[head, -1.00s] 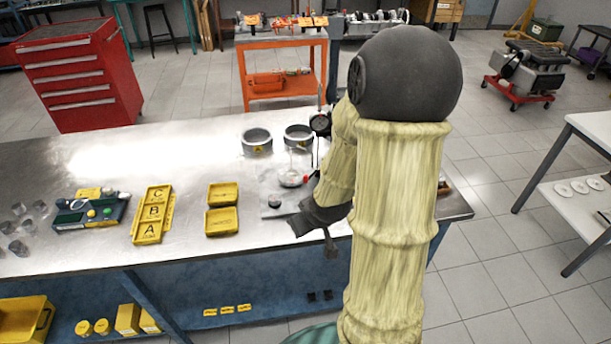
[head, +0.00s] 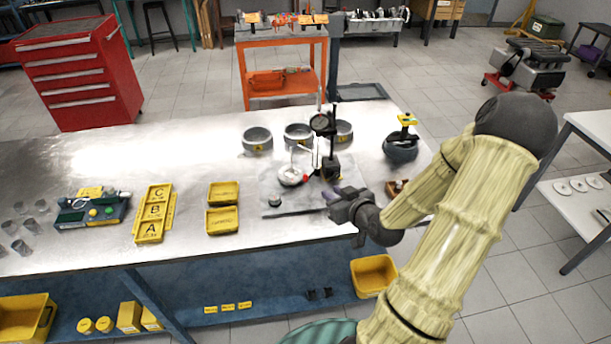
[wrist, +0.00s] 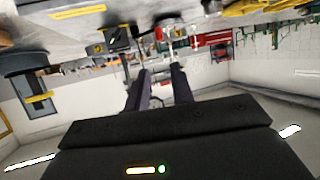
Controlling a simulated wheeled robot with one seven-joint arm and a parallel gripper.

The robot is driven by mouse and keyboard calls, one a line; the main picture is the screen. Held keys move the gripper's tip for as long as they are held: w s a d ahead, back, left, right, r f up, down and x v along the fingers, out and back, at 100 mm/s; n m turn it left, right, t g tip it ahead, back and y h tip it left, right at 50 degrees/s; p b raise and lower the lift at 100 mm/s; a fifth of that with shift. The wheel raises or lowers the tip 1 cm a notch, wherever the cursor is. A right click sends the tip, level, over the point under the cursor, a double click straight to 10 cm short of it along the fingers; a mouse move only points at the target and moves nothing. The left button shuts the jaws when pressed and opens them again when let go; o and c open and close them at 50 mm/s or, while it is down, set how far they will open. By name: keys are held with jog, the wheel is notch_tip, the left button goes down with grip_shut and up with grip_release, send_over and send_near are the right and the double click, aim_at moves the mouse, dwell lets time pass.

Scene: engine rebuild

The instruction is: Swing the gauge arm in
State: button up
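The dial gauge (head: 321,123) is round and dark and sits on an upright post above a dark stand block (head: 330,168), on a pale plate (head: 270,190) at the right part of the bench. A white round part with a red tip (head: 291,176) stands just left of the stand. My gripper (head: 332,199) is in front of the stand, near the plate's front right, and appears apart from the gauge. In the wrist view, my gripper's two dark fingers (wrist: 160,72) are spread with nothing between them. That view is tilted and blurred, so I cannot pick out the gauge arm surely.
Metal rings (head: 258,140) stand behind the plate. A dark round item with a yellow top (head: 402,146) is right of the stand. Yellow trays (head: 222,193) and a lettered yellow rack (head: 152,214) lie left. The bench's front edge is close below my gripper.

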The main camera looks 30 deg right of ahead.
aim_at(307, 176)
jog(key=p+x, duration=0.3)
jog(key=x, duration=1.4)
jog(key=shift+w+f, duration=0.15)
jog(key=shift+c, duration=0.4)
grip_shut()
